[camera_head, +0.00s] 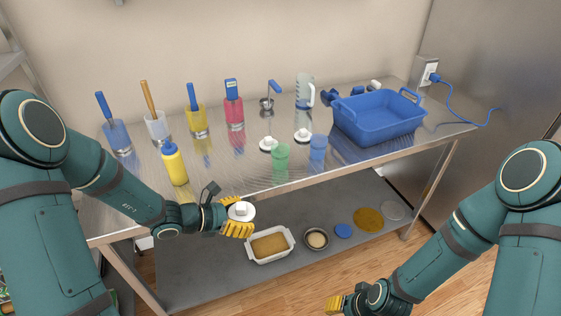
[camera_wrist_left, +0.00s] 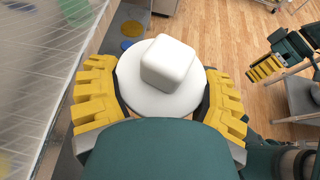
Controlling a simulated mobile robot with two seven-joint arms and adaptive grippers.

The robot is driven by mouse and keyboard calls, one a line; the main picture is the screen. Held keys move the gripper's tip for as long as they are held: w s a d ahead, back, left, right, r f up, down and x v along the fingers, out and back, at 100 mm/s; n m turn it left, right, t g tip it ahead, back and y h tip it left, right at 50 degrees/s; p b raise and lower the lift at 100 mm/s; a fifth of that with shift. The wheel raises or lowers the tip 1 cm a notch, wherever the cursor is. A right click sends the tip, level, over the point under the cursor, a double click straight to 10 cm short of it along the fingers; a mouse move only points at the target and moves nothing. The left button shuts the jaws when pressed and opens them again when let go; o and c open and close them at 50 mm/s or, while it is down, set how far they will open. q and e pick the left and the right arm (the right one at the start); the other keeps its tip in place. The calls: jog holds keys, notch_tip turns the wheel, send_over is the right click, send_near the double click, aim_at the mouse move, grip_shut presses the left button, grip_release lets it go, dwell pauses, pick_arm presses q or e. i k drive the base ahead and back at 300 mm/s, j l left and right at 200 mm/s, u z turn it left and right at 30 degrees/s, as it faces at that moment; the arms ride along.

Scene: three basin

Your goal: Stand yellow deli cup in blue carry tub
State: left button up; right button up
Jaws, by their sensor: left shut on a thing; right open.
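The yellow deli cup (camera_head: 197,124) is a see-through cup standing upright towards the back left of the metal table, with a blue-handled tool in it. The blue carry tub (camera_head: 378,121) stands at the table's right end, and its inside looks empty. My left gripper (camera_head: 239,222) is shut on a white round lid with a blocky white knob (camera_head: 241,209), held just off the table's front edge. The lid (camera_wrist_left: 150,90) sits between the yellow fingers in the left wrist view. My right gripper (camera_head: 335,304) is open and empty, low in front of the table.
Yellow squeeze bottle (camera_head: 174,165) stands front left. Green cup (camera_head: 280,157) and blue cup (camera_head: 318,148) stand near the front edge, with white lids (camera_head: 303,135) behind. Red cup (camera_head: 234,113) and jug (camera_head: 304,92) are farther back. The lower shelf holds a white dish (camera_head: 270,246) and discs.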

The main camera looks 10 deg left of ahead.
aim_at(380, 124)
jog(key=i+l+z, duration=0.15)
jog(key=l, duration=0.3)
jog(key=i+l+z, duration=0.1)
jog(key=i+l, duration=0.15)
jog(key=l, duration=0.2)
jog(key=i+l+z, duration=0.15)
jog(key=l, duration=0.25)
jog(key=i, duration=0.05)
